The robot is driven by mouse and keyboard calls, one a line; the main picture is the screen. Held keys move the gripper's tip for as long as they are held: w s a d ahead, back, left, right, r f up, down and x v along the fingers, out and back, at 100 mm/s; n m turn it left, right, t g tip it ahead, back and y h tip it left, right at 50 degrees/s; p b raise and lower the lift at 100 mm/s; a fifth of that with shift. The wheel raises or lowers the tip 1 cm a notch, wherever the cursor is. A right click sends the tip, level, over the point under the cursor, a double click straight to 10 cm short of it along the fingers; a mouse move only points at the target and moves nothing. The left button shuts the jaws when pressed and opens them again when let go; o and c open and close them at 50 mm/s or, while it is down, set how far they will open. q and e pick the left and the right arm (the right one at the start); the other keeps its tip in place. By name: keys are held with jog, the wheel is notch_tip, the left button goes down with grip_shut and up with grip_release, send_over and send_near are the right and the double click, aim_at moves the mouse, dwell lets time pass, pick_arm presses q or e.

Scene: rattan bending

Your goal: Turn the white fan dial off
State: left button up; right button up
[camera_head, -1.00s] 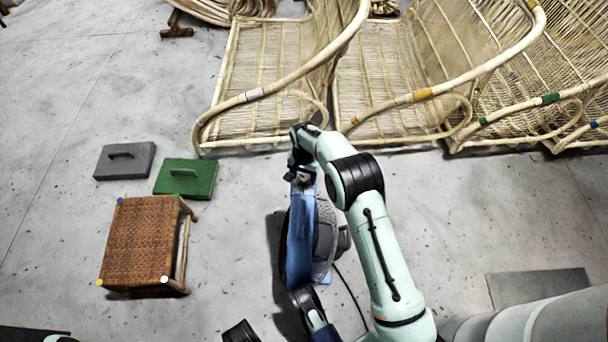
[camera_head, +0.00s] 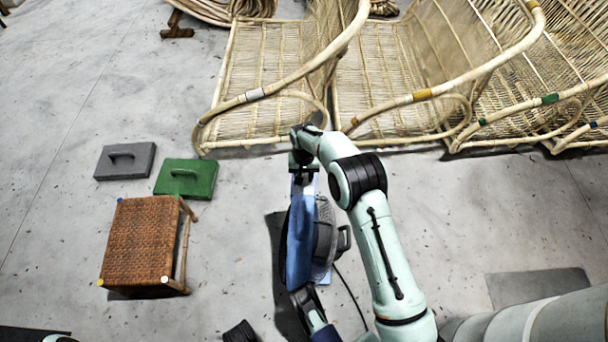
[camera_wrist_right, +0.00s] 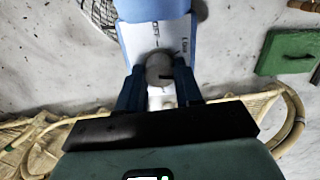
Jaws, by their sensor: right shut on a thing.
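The fan (camera_head: 300,240) stands on the floor, with a blue housing and a grey motor side. Its white and blue control panel (camera_wrist_right: 180,38) shows in the right wrist view, with small printed labels. A round grey dial (camera_wrist_right: 159,69) with a dark mark sits on the panel. My right gripper (camera_wrist_right: 158,90) is shut on the dial, its dark blue fingers on either side. In the head view my right gripper (camera_head: 303,172) is at the fan's top end, and the dial is hidden. A dark jointed part touches the fan's lower end; I cannot tell whether it is my left gripper.
A woven stool (camera_head: 140,240) stands left of the fan. Rattan chair frames (camera_head: 265,85) fill the back. A cable (camera_head: 350,290) runs right of the fan. Floor between stool and fan is clear.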

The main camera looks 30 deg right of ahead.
jog(key=n, duration=0.4)
jog(key=shift+n, duration=0.3)
jog(key=n, duration=0.5)
jog(key=shift+n, duration=0.3)
jog(key=n, duration=0.5)
jog(key=shift+n, duration=2.4)
jog(key=o, duration=1)
jog(key=shift+o, duration=0.2)
